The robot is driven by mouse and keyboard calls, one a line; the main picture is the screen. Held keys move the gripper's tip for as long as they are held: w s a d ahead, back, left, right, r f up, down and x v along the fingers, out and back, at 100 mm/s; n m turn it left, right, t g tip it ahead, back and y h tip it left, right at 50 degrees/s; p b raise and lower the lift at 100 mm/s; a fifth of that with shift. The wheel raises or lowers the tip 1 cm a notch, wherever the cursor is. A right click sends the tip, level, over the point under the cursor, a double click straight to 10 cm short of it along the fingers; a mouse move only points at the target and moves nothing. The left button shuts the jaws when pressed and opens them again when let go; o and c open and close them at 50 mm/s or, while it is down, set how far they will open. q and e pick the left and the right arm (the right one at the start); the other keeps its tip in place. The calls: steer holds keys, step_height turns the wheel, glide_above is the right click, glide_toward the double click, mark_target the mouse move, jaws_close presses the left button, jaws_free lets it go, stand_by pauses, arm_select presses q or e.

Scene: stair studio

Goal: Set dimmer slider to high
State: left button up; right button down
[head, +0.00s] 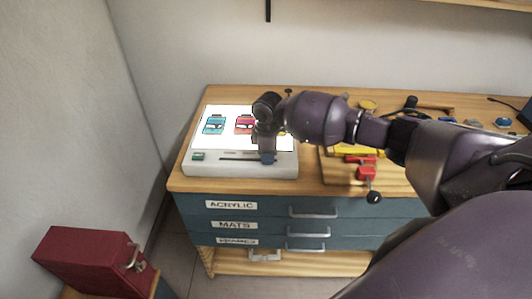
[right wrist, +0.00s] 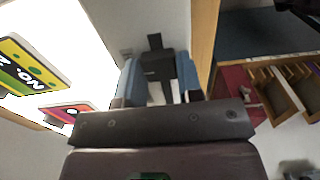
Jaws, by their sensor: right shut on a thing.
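The white light pad (head: 240,170) lies on the left end of the wooden cabinet top, its panel lit bright white. A dark slider slot (head: 238,159) runs along its front edge. My right gripper (head: 268,157) points down at the right end of this slot. In the right wrist view its two blue-grey fingers (right wrist: 158,72) are closed on the dark slider knob (right wrist: 157,66). In the head view the gripper hides the knob. A green button (head: 198,156) sits left of the slot. My left gripper is not in view.
Small coloured cards, one teal (head: 214,125) and one pink (head: 244,124), stand on the lit panel. A wooden board with red and yellow parts (head: 367,174) is to the right. A red box (head: 88,262) stands low at the left.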

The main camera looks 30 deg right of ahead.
steer(key=c, duration=0.8)
jaws_free()
steer(key=shift+s+d, duration=0.15)
steer(key=shift+d, duration=0.1)
steer(key=shift+o, duration=0.2)
steer(key=shift+a+r, duration=0.1)
step_height(320, 180, up, 11)
steer(key=shift+f, duration=0.2)
